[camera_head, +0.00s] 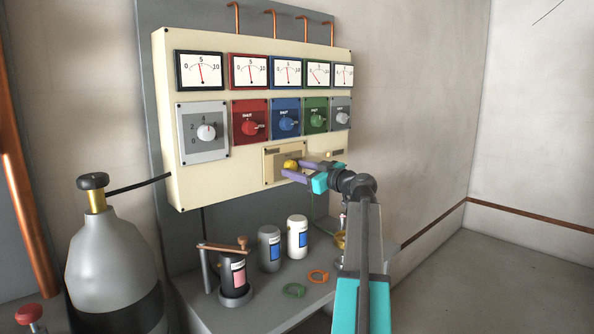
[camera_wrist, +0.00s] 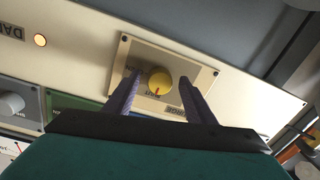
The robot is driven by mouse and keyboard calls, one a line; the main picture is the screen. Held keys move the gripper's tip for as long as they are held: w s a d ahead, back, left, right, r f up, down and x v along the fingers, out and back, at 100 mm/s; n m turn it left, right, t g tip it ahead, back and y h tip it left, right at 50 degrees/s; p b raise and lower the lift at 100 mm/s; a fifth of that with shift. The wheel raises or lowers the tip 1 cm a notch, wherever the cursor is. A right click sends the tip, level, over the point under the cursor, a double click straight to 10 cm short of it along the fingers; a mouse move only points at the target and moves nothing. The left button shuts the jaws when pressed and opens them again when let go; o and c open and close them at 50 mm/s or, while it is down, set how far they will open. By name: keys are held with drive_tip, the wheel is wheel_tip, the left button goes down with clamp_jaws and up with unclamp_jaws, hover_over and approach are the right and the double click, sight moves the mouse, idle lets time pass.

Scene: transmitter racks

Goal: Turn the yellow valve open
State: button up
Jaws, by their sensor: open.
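The yellow valve (camera_head: 291,164) is a small round knob with a red mark, on a beige plate low on the cream panel. It also shows in the wrist view (camera_wrist: 160,80), between and just beyond the fingers. My gripper (camera_head: 291,170) is open, its two purple fingers pointing at the plate on either side of the knob. In the wrist view the fingers (camera_wrist: 155,92) stand apart with gaps to the knob on both sides. I cannot tell whether the fingertips reach as deep as the knob. Part of the plate is hidden behind the fingers in the head view.
The cream panel (camera_head: 220,185) carries several gauges and red, blue, green and grey knobs above the valve. A lit lamp (camera_wrist: 40,41) is beside the valve plate. Below, a grey shelf (camera_head: 250,310) holds canisters and rings. A grey cylinder (camera_head: 112,255) stands at left.

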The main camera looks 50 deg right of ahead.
drive_tip(key=c, duration=1)
drive_tip(key=shift+c, duration=0.2)
